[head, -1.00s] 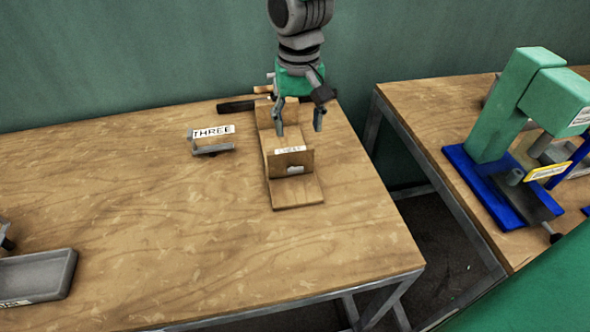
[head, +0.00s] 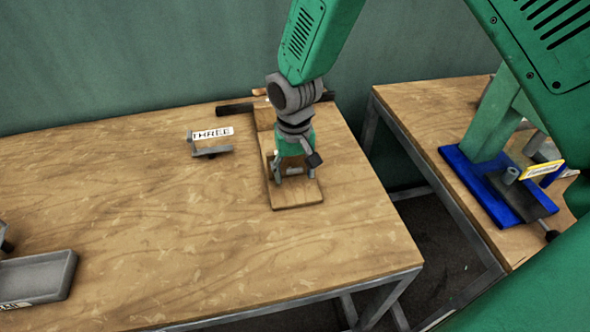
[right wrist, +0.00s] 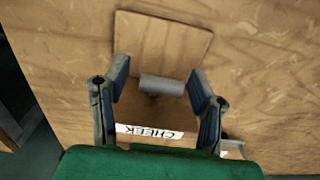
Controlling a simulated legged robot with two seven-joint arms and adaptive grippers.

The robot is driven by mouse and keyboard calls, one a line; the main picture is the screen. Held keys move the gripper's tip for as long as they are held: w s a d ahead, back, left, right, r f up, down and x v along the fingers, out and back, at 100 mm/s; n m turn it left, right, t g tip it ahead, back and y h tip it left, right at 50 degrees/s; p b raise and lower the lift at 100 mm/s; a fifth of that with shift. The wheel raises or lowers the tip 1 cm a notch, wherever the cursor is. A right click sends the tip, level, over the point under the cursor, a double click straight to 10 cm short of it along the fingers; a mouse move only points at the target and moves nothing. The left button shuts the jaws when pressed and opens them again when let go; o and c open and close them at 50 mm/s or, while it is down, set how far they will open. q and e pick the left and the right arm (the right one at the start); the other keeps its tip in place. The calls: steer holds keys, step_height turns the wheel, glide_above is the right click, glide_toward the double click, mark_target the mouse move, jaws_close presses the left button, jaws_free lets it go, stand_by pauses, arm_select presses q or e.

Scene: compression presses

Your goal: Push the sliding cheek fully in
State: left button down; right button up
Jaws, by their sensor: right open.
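The wooden fixture (head: 296,199) stands near the right end of the left table. Its sliding cheek is mostly hidden behind my right gripper (head: 294,171) in the head view. In the right wrist view, the white CHEEK label (right wrist: 150,132) lies along the cheek's top, with a grey cylindrical handle (right wrist: 162,86) on the side toward the bare base board (right wrist: 165,40). My right gripper (right wrist: 159,80) is open and points down over the cheek, one finger on each side of the handle. I cannot tell whether the fingers touch it.
A grey bracket labelled THREE (head: 212,142) stands left of the fixture. Dark bars (head: 235,107) lie behind it. A grey tray (head: 38,277) is at the left front. A green press with a blue base (head: 485,182) stands on the right table. The table's middle is clear.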

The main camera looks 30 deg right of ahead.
mark_target(290, 159)
steer(key=shift+a, duration=0.25)
steer(key=shift+a+r, duration=0.1)
steer(key=shift+a, duration=0.05)
steer(key=c, duration=0.5)
jaws_close()
steer(key=shift+d, duration=0.25)
steer(key=w, duration=0.1)
steer(key=w+d, duration=0.1)
steer(key=w, duration=0.1)
steer(key=shift+w+d+p, duration=0.25)
steer(key=shift+p, duration=0.05)
arm_select(q)
steer(key=shift+s+a+r, duration=0.2)
steer(key=shift+r, duration=0.05)
arm_select(e)
steer(key=shift+a, duration=0.15)
